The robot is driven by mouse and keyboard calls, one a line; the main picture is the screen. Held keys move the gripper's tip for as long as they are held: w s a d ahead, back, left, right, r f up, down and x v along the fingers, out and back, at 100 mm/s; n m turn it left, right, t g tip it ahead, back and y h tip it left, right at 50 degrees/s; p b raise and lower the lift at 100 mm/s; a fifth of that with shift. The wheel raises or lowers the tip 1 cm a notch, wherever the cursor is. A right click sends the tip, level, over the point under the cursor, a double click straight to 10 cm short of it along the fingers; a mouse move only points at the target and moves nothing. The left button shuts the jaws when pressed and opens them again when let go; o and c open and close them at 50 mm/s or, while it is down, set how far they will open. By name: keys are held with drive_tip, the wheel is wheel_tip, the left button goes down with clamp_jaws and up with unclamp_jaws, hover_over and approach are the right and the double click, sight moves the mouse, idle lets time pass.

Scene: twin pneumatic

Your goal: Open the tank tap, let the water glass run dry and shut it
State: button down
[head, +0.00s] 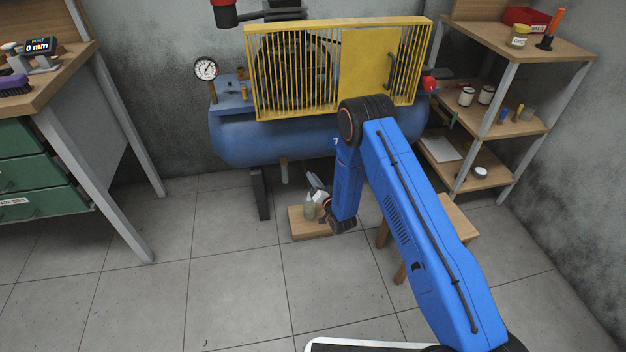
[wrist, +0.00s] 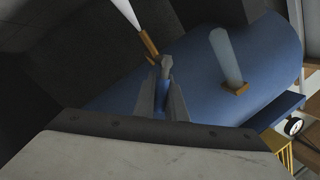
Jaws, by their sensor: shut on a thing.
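The blue tank (head: 270,145) lies under the yellow guard in the head view and fills much of the upside-down wrist view (wrist: 115,95). My gripper (wrist: 165,68) is shut on the tap at the tank's underside; its fingers hide most of the handle, with a blue piece showing between them. A brass tap pipe (wrist: 149,44) extends beyond the fingertips, and a pale white jet (wrist: 126,14) leaves its end. The water glass (wrist: 225,58), a pale translucent tube, stands on a brass fitting right of my gripper. I cannot make out a water level in it.
A stool (head: 455,217) stands behind my arm. A shelf unit (head: 520,125) is on the right, a workbench (head: 70,80) on the left. The front floor is clear.

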drive_tip(key=shift+w+d+f+m+t, duration=0.1)
drive_tip(key=shift+d+f+m+t, duration=0.3)
drive_tip(key=shift+m, duration=1.35)
drive_tip(key=shift+w+d+f+m+t, duration=0.15)
drive_tip(key=shift+f+m+t, duration=0.4)
drive_tip(key=shift+m, duration=1.15)
drive_tip(key=shift+d+f+m+t, duration=0.35)
drive_tip(key=shift+f+m+t, duration=0.1)
drive_tip(key=shift+m, duration=1.3)
drive_tip(key=shift+h, duration=0.3)
drive_tip(key=c, duration=1.8)
unclamp_jaws()
